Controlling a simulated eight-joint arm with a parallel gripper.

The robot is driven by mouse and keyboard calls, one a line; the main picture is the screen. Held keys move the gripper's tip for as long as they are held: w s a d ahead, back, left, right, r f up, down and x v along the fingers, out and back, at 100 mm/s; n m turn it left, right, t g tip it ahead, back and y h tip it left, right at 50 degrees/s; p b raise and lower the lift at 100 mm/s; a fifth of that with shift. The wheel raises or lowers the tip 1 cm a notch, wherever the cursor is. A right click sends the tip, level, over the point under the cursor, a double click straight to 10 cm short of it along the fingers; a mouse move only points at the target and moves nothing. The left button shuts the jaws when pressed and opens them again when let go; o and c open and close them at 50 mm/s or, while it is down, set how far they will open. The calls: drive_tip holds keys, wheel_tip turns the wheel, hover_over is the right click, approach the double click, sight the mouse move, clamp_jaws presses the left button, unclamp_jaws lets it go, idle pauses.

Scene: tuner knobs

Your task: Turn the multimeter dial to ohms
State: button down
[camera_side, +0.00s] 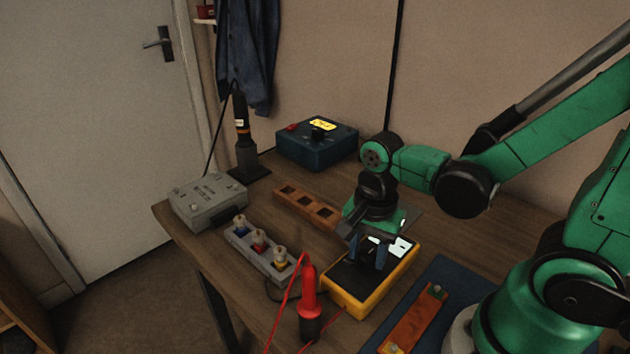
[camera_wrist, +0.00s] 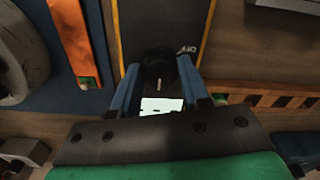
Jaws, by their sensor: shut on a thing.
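The yellow multimeter (camera_side: 345,304) with a black face lies on the bench in the side view. Its bright screen (camera_side: 403,246) shows behind my gripper. In the wrist view its black face (camera_wrist: 160,25) carries a round black dial (camera_wrist: 160,68) with a white pointer mark, which points down the picture toward the lit screen (camera_wrist: 161,105). An "OFF" label is printed to the upper right of the dial. The ohms mark cannot be made out. My gripper (camera_wrist: 159,74) points down over the meter, its blue fingers shut on the dial from both sides.
A red probe (camera_side: 309,300) stands close to the meter's front left. A grey block with coloured plugs (camera_side: 258,253) and a wooden slotted strip (camera_side: 306,207) lie to the left. A blue mat (camera_side: 440,275) with an orange bar (camera_side: 415,318) lies to the right.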

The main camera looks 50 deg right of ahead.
sight(363, 252)
drive_tip(key=shift+c, duration=2.1)
unclamp_jaws()
drive_tip(key=shift+r, duration=2.85)
drive_tip(key=n, duration=0.1)
drive_tip(key=n+t, duration=0.1)
drive_tip(key=n, duration=0.1)
drive_tip(key=shift+w+r, duration=0.2)
drive_tip(key=shift+w, duration=0.2)
drive_tip(key=w+r+n+t, duration=0.1)
drive_tip(key=n+t, duration=0.1)
drive_tip(key=n, duration=0.2)
drive_tip(key=w+r+n+t, duration=0.1)
drive_tip(key=n+t, duration=0.1)
drive_tip(key=n, duration=0.2)
drive_tip(key=w+r+n+t, duration=0.1)
drive_tip(key=n+t, duration=0.1)
drive_tip(key=n, duration=0.2)
drive_tip(key=shift+w+d+r, duration=0.1)
drive_tip(key=shift+w, duration=0.1)
